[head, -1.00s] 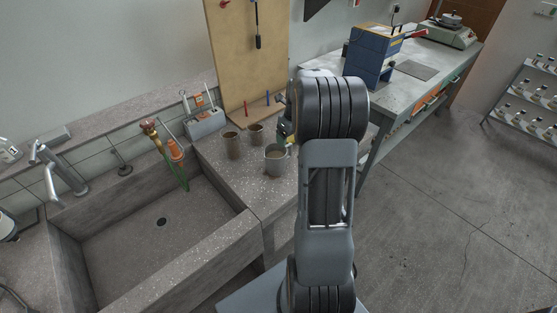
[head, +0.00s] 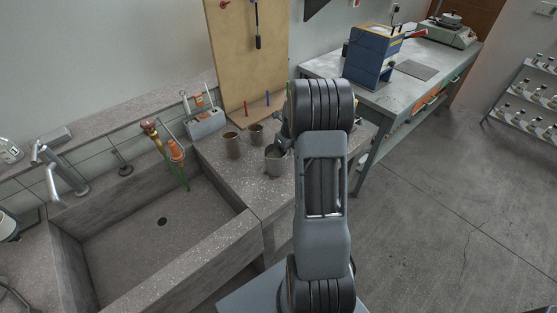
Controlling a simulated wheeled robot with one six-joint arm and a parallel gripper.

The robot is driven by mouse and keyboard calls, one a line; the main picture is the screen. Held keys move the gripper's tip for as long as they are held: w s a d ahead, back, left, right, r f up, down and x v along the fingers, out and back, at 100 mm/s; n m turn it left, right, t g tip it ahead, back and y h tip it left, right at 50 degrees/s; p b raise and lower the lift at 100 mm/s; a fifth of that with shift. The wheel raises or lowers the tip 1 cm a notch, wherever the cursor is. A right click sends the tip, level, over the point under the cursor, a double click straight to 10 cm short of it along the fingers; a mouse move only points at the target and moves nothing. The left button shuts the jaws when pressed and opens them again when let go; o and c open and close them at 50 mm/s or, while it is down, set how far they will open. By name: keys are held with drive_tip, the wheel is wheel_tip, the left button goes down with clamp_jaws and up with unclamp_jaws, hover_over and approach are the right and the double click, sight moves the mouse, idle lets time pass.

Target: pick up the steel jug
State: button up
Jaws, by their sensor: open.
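The steel jug (head: 273,165) is a grey open-topped vessel. It stands upright on the speckled concrete bench (head: 226,178), right of the sink. My gripper (head: 281,147) is small in view and partly hidden by my arm. Its visible part is at the jug's upper right, overlapping the rim in the picture. It is open; whether it touches the jug I cannot tell.
Two brownish cups (head: 232,148) (head: 256,135) stand close behind and left of the jug. A grey tool caddy (head: 206,124) and a pegboard (head: 246,60) are behind. The deep sink (head: 160,245) lies left. The bench front right of the cups is bare.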

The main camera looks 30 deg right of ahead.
drive_tip(key=c, duration=1.3)
drive_tip(key=shift+r, duration=0.1)
